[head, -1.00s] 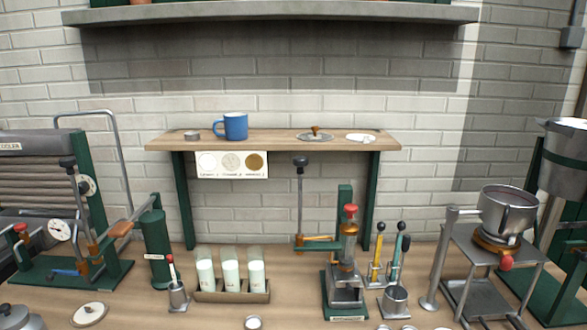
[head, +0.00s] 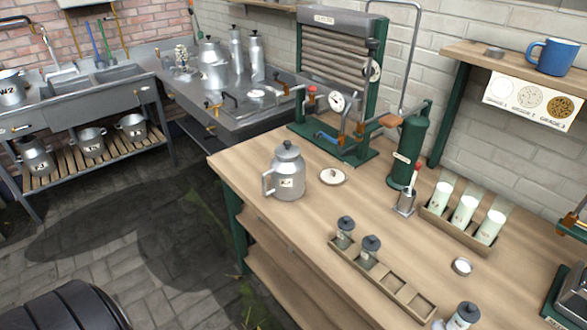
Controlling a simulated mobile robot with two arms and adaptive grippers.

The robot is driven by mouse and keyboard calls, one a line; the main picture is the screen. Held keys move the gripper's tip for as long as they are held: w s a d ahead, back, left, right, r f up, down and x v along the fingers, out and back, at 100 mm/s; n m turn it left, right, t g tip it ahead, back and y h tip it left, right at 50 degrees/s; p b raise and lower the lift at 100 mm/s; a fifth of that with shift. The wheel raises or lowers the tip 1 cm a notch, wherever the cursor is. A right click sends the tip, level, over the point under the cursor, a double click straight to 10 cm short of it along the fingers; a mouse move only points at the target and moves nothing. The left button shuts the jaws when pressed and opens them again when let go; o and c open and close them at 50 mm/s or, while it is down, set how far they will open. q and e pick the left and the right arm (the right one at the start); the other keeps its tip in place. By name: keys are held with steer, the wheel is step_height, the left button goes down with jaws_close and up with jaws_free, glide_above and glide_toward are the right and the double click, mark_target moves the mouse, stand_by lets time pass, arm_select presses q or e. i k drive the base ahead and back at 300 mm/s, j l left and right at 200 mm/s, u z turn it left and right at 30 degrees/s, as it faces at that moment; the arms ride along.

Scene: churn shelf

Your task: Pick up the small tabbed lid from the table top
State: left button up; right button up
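Two small lid-like pieces lie on the wooden table top (head: 300,222) in the head view. One is a pale round disc lid (head: 333,177) with a small brown knob, between the metal can and the green-framed machine. The other is a small round metal cap or lid (head: 461,266) in front of the rack of white tubes. It lies flat with clear wood around it. A tab on it is too small to make out. Neither of my grippers is in view.
A lidded metal can (head: 287,172) stands near the table's left end. A wooden rack (head: 410,297) with dark-topped bottles lies along the front edge. The tube rack (head: 452,230) and a green cylinder (head: 408,153) stand behind.

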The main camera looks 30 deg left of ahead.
mark_target(333, 177)
steer(key=u, duration=0.8)
steer(key=i+j+z, duration=0.15)
steer(key=z, duration=0.2)
steer(key=j+z, duration=0.35)
steer(key=i+j+z, duration=0.15)
steer(key=z, duration=0.15)
steer(key=j, duration=0.1)
